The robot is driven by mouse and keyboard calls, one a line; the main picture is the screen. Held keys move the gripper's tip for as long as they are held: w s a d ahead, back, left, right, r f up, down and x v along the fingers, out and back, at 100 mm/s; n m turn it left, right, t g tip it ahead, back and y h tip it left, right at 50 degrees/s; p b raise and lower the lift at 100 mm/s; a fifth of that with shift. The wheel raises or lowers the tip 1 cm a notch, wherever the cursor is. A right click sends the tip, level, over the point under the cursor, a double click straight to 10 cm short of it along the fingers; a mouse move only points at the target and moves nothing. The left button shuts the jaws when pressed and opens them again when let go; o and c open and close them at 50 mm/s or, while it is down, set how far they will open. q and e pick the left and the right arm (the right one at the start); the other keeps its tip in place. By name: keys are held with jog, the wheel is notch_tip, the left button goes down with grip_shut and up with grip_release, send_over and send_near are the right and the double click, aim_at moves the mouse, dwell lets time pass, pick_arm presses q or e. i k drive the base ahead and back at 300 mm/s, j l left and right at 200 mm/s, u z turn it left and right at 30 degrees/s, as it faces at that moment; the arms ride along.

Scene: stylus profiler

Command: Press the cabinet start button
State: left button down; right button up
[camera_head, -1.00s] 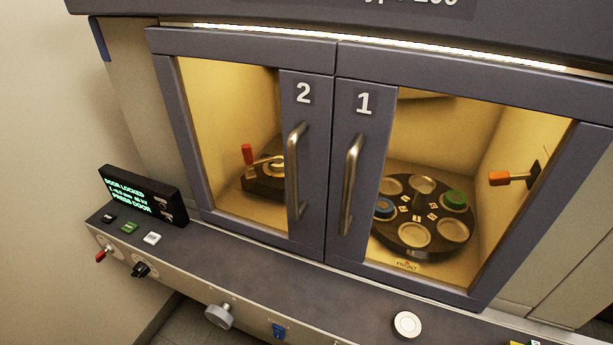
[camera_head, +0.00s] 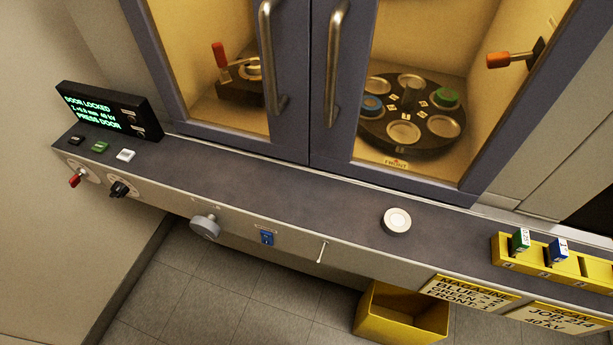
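The cabinet's ledge (camera_head: 270,190) carries a row of three small push buttons at its left end: a black button (camera_head: 76,140), a green button (camera_head: 100,147) and a white button (camera_head: 126,155). Their labels are too small to read, so I cannot tell which is start. A black display (camera_head: 110,112) behind them shows green text with "DOOR LOCKED" and "PRESS DOOR". A round white-topped knob or button (camera_head: 397,221) stands on the ledge at centre right. Both cabinet doors, with handles (camera_head: 272,60) (camera_head: 337,62), look shut. Neither gripper is in view.
Behind the glass are a dark carousel (camera_head: 398,146) and a red-handled clamp (camera_head: 228,65). The front panel has a red switch (camera_head: 77,178), black knob (camera_head: 120,189) and grey knob (camera_head: 205,227). A yellow rack (camera_head: 514,264) sits right; a yellow bin (camera_head: 396,322) stands below.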

aim_at(100, 147)
jog(key=k+l+u, duration=0.1)
jog(key=u, duration=1.15)
jog(key=j+z, duration=0.1)
jog(key=z, duration=1.2)
jog(key=u, duration=1.3)
jog(key=k, duration=0.05)
